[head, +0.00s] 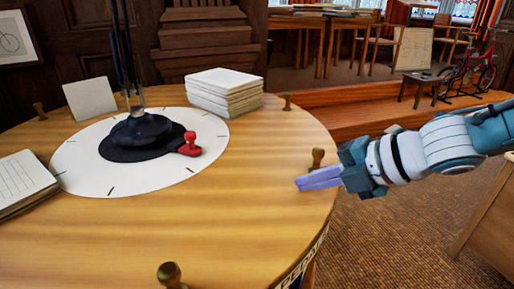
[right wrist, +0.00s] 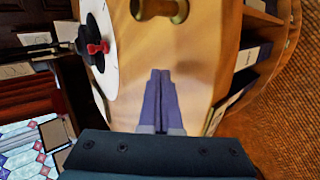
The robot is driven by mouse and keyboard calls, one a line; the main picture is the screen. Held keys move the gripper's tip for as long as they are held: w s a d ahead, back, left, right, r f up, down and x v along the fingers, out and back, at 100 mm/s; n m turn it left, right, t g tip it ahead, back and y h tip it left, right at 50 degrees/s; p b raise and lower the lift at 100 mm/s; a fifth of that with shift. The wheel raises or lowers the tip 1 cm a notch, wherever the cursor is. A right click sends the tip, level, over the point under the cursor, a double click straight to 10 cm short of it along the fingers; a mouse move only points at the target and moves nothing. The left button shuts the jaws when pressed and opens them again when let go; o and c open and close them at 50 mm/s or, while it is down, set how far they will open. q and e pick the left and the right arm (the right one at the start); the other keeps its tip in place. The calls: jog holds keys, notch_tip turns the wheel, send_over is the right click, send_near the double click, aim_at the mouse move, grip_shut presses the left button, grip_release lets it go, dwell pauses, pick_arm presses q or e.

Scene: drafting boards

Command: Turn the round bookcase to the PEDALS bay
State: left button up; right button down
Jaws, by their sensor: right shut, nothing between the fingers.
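The round bookcase (head: 235,210) fills the left and middle of the head view, with a pale wooden top. Brass knobs stand around its rim. One knob (head: 317,158) is just behind my right gripper (head: 300,184), which is shut and empty at the right side of the top. In the right wrist view the shut fingers (right wrist: 160,74) point toward a brass knob (right wrist: 160,8), apart from it. Another knob (head: 170,274) is at the near edge. A lettered label (head: 304,262) on the near right rim seems to read PEDALS, partly legible. My left gripper is not in view.
A white dial (head: 90,170) with tick marks, a red pointer (head: 190,145) and a black lamp base (head: 140,133) sits on the top. A paper stack (head: 225,95) and an open book (head: 22,185) lie nearby. Shelf bays (right wrist: 245,60) show below the rim.

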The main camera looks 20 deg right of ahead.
aim_at(295, 173)
jog(key=shift+n, duration=0.3)
jog(key=w+d+b, duration=0.3)
jog(key=shift+w+f, duration=0.1)
jog(key=shift+f, duration=0.1)
jog(key=shift+w+d+r+b, duration=0.1)
jog(key=shift+w+d+b, duration=0.1)
jog(key=shift+b, duration=0.1)
jog(key=shift+r, duration=0.2)
